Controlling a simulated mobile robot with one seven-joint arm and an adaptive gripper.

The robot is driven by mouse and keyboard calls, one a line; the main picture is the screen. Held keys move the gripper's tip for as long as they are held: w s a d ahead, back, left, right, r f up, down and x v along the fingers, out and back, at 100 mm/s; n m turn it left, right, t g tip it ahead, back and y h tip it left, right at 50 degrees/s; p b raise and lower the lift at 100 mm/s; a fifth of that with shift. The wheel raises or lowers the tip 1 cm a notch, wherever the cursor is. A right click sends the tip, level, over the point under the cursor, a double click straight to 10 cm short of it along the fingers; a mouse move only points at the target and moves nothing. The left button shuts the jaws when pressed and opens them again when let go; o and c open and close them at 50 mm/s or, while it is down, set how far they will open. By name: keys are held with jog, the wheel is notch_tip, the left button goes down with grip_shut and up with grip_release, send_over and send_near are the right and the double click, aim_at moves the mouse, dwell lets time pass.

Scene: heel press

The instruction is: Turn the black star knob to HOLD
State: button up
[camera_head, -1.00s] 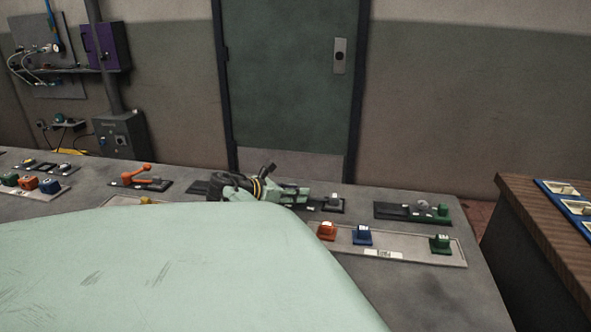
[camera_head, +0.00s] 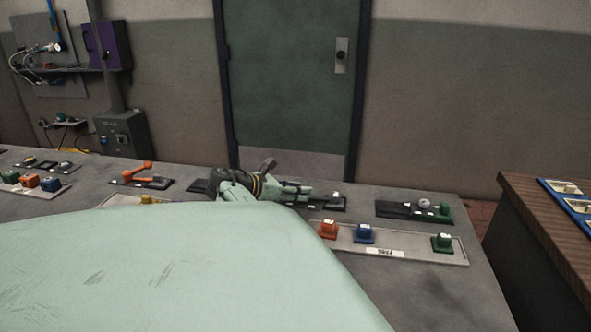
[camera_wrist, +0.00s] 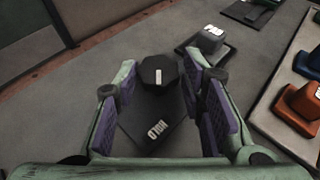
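The black star knob (camera_wrist: 158,74) is near the middle of the wrist view, with a short white mark on its top. It sits at the far part of a dark plate (camera_wrist: 140,118) whose white HOLD label (camera_wrist: 157,130) lies on the near side. My gripper (camera_wrist: 160,70) is open, with a purple-padded finger on each side of the knob. A narrow gap seems to show on each side; contact is hard to tell. In the head view my gripper (camera_head: 290,190) is over the back of the bench, and the knob is hidden there.
A grey block (camera_wrist: 210,38) on another dark plate stands just beyond the knob. A tray (camera_head: 405,255) holds orange (camera_head: 328,229), blue (camera_head: 364,233) and green (camera_head: 442,242) blocks to the right. An orange lever (camera_head: 137,173) stands left. Grey bench top is bare between the plates.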

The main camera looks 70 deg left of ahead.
jog(key=o, duration=0.3)
jog(key=shift+o, duration=0.2)
jog(key=shift+s, duration=0.1)
jog(key=v, duration=1.1)
jog(key=shift+s+r, duration=0.3)
jog(key=shift+d, duration=0.1)
